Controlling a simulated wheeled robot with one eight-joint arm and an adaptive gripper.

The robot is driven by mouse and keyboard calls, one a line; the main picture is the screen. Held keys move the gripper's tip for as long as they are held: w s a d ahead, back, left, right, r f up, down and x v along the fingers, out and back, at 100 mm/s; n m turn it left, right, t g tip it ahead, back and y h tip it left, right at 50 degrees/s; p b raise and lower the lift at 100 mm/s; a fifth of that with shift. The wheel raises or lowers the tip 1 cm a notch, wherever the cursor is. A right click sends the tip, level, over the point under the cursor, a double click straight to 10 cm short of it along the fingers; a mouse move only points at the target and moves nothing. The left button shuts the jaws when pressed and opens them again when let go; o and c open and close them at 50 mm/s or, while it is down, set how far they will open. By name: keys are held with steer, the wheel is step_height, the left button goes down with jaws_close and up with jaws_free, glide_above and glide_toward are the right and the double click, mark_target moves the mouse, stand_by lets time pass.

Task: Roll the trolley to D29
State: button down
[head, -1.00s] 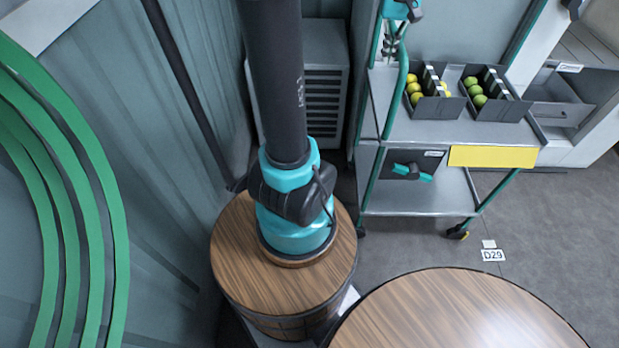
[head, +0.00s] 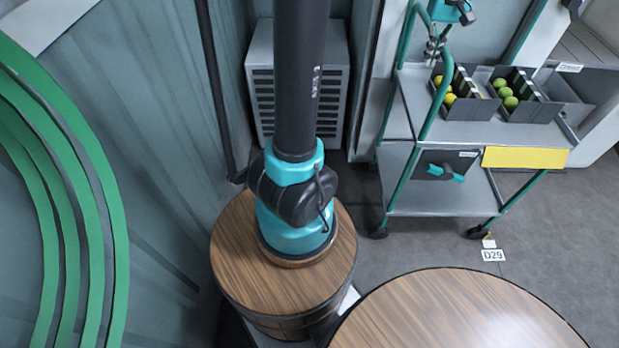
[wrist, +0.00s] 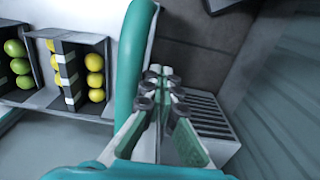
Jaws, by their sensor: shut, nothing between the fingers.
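The trolley (head: 412,111) is a grey two-shelf cart with a green frame and a yellow front panel. It stands at the upper right in the head view. The D29 label (head: 493,255) is on the floor, just below the trolley's front right caster (head: 479,232). My gripper (head: 455,14) is at the top of the head view, beside the trolley's green handle (head: 449,60). In the wrist view my gripper's fingers (wrist: 160,90) are shut with nothing between them, just right of the green handle (wrist: 132,70). Whether they touch it, I cannot tell.
A grey vented box (head: 298,75) stands by the wall, left of the trolley. A round wooden table (head: 450,315) fills the front. Grey floor is open to the right (head: 575,220).

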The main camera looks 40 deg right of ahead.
mark_target(446, 56)
steer(key=shift+d, duration=0.1)
stand_by(0.3)
steer(key=shift+s+d, duration=0.6)
steer(key=shift+d, duration=0.2)
steer(key=shift+s+d, duration=0.55)
steer(key=shift+d, duration=0.2)
step_height(446, 56, up, 10)
steer(key=w+a, duration=0.1)
steer(key=shift+a, duration=0.35)
steer(key=shift+w, duration=0.2)
stand_by(0.4)
